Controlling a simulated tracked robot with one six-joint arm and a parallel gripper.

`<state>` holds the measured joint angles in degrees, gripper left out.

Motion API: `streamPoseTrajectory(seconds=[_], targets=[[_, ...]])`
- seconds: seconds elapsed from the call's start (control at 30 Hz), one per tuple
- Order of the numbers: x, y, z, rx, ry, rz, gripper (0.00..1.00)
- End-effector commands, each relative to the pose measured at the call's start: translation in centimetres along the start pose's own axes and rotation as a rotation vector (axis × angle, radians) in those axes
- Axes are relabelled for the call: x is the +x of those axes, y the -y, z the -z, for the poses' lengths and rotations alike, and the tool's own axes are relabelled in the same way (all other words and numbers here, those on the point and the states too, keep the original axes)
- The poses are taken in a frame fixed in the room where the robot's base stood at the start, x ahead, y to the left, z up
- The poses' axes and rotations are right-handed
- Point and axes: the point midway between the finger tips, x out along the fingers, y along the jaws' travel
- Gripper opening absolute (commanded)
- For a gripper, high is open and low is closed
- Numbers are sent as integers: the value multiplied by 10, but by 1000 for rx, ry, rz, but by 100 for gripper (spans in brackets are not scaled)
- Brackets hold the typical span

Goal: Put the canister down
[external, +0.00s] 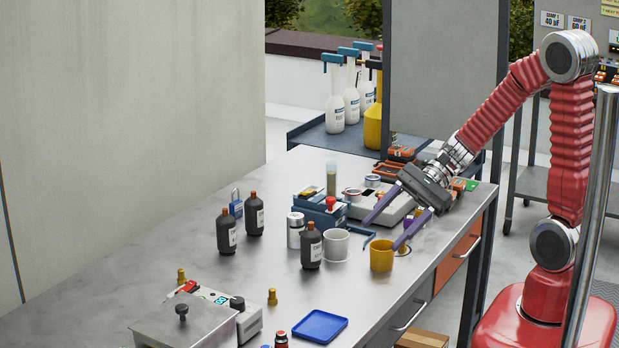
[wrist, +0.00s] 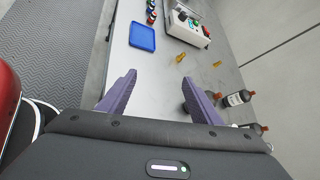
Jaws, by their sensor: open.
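A small silver canister (external: 295,231) with a pale label stands upright on the metal workbench (external: 190,247), between the dark bottles and the white cup. I cannot make it out in the wrist view. My gripper (external: 382,235) reaches over the right side of the bench. Its two purple fingers are spread wide with nothing between them. The fingertips point down and left, near the yellow cup (external: 381,256) and to the right of the canister. In the wrist view my gripper (wrist: 158,78) is also open, with bare bench between the fingers.
Dark bottles (external: 226,232) stand left of the canister, one (external: 311,246) just in front of it. The white cup (external: 335,244) is close on its right. A blue tray (external: 320,326) lies at the front, beside a boxed device (external: 198,317). The bench's left part is clear.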

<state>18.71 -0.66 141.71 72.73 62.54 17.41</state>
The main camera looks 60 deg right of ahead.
Motion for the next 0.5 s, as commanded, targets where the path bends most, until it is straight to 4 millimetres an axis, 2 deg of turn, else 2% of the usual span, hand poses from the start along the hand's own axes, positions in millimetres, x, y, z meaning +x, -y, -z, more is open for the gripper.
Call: streamPoseTrajectory(seconds=[0.3, 0.5], targets=[[0, 54, 57, 443, 121, 258, 59], [-6, 73, 86, 603, 162, 369, 59]])
